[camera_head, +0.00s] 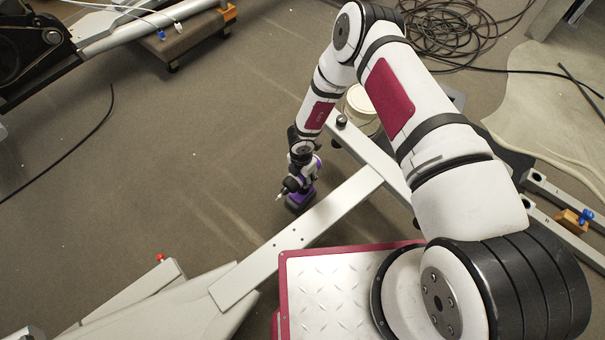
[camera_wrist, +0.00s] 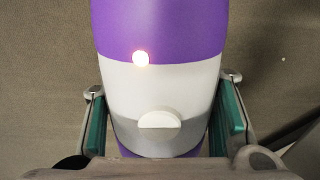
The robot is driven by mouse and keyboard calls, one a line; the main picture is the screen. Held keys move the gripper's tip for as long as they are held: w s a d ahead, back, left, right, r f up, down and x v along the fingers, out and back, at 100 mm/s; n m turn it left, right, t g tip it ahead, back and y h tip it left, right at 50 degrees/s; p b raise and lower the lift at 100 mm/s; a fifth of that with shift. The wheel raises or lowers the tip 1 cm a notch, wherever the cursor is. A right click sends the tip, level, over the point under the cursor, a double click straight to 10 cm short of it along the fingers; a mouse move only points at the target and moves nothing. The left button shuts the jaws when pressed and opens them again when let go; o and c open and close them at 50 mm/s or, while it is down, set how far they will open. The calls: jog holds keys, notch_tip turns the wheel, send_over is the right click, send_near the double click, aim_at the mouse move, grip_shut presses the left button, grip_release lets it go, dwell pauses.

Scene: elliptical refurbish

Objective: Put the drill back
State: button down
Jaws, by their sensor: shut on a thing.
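The drill (camera_head: 300,198) is purple, white and dark. In the head view it is below the end of my arm, close to the grey frame bar, with its thin bit pointing left. In the wrist view the drill's purple and white body (camera_wrist: 163,85) fills the middle, with a small bright light spot on it. My gripper (camera_head: 302,163) is shut on the drill, its teal-padded fingers at both sides of the body in the wrist view. My gripper hides part of the drill. I cannot tell whether the drill touches the floor.
A grey metal frame bar (camera_head: 325,212) runs diagonally beside the drill. A white bucket (camera_head: 359,104) stands behind my arm. Coiled black cable (camera_head: 447,35) lies at the back. A wheeled brown block (camera_head: 183,38) is at upper left. The brown floor left of the drill is mostly clear.

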jog(key=c, duration=0.7)
grip_release()
jog(key=shift+f, duration=0.1)
jog(key=shift+c, duration=0.2)
notch_tip(320, 180, up, 12)
jog(key=p, duration=0.4)
jog(key=shift+s+a+p, duration=0.15)
jog(key=shift+p, duration=0.25)
